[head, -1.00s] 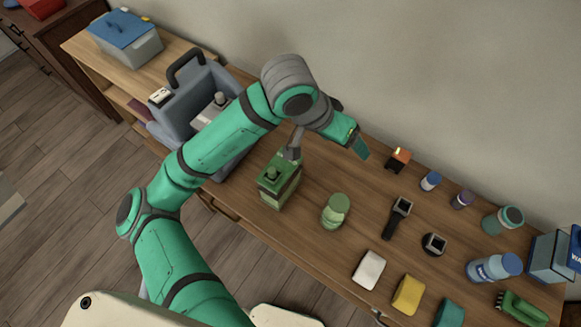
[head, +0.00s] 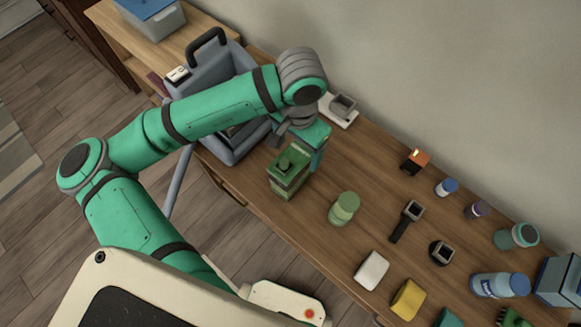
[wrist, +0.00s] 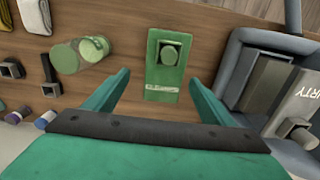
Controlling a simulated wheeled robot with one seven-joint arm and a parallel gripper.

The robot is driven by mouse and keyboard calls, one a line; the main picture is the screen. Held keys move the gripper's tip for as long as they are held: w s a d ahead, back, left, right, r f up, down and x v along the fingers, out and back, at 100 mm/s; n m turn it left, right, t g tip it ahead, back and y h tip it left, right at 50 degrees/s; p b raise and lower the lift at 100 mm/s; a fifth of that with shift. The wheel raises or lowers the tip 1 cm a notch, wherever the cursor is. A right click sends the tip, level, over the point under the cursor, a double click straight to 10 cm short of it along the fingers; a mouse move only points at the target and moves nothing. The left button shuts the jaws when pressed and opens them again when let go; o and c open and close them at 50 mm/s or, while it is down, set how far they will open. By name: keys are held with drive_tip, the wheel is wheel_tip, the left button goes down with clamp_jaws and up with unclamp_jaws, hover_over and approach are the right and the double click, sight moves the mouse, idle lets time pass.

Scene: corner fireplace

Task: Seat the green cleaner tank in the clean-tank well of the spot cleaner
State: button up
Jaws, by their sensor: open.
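The green cleaner tank (head: 289,172) stands upright on the wooden table, with a dark green cap on top. In the wrist view the tank (wrist: 163,62) lies ahead of and between my fingertips, with no visible contact. My gripper (wrist: 158,80) is open and empty; in the head view my gripper (head: 316,150) is at the tank's back right side, partly hidden by my arm. The grey-blue spot cleaner (head: 203,68) stands left of the tank, its middle covered by my arm. In the wrist view the spot cleaner (wrist: 262,78) is at the right, showing a recess and a box with lettering.
A green round container (head: 344,208) stands just right of the tank. A small white-and-grey item (head: 341,108) sits near the wall. A blue-lidded bin (head: 150,15) is at the back left.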

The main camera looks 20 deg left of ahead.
sight(293, 159)
drive_tip(key=f, duration=0.2)
drive_tip(key=a+f, duration=0.1)
drive_tip(key=f, duration=0.1)
drive_tip(key=shift+s, duration=0.25)
drive_tip(key=shift+w+f, duration=0.1)
drive_tip(key=shift+f, duration=0.55)
drive_tip(key=shift+w, duration=0.15)
drive_tip(key=shift+a, duration=0.15)
drive_tip(key=shift+c, duration=0.7)
drive_tip(key=shift+s+a, duration=0.1)
drive_tip(key=shift+s, duration=0.1)
drive_tip(key=c, duration=0.5)
drive_tip(key=shift+d, duration=0.45)
clamp_jaws()
drive_tip(key=shift+a, duration=0.1)
